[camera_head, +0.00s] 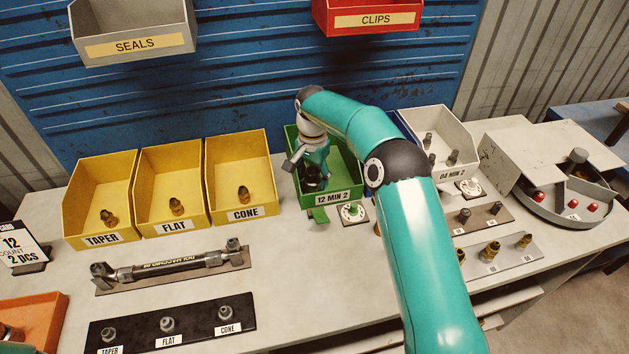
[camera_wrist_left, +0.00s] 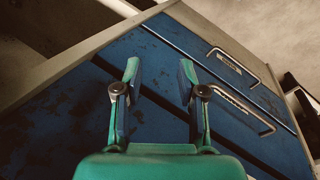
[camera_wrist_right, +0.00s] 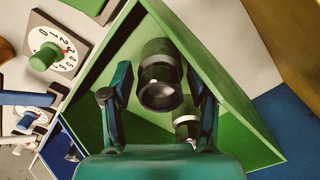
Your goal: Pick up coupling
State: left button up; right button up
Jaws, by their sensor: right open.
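My right gripper (camera_head: 308,170) reaches down into the green bin (camera_head: 333,197) labelled "12 MIN 2". In the right wrist view, the open right gripper (camera_wrist_right: 159,84) has a dark metal coupling (camera_wrist_right: 160,95) between its fingers, with gaps visible at both sides. A second, smaller-looking metal fitting (camera_wrist_right: 187,127) lies in the bin beside the right finger. In the head view my arm hides much of the bin's contents. My left gripper (camera_wrist_left: 159,72) is open and empty in the left wrist view, in front of blue drawers (camera_wrist_left: 160,65); it is out of the head view.
Yellow bins (camera_head: 172,212) labelled TAPER, FLAT and CONE stand left of the green bin. A white bin (camera_head: 452,171) stands at its right. A dial (camera_head: 352,212) sits in front. A hose assembly (camera_head: 170,265) lies on the bench. SEALS (camera_head: 137,44) and CLIPS (camera_head: 374,19) bins hang above.

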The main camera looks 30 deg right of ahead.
jog(key=shift+f, duration=1.3)
grip_shut()
jog(key=shift+r, duration=0.1)
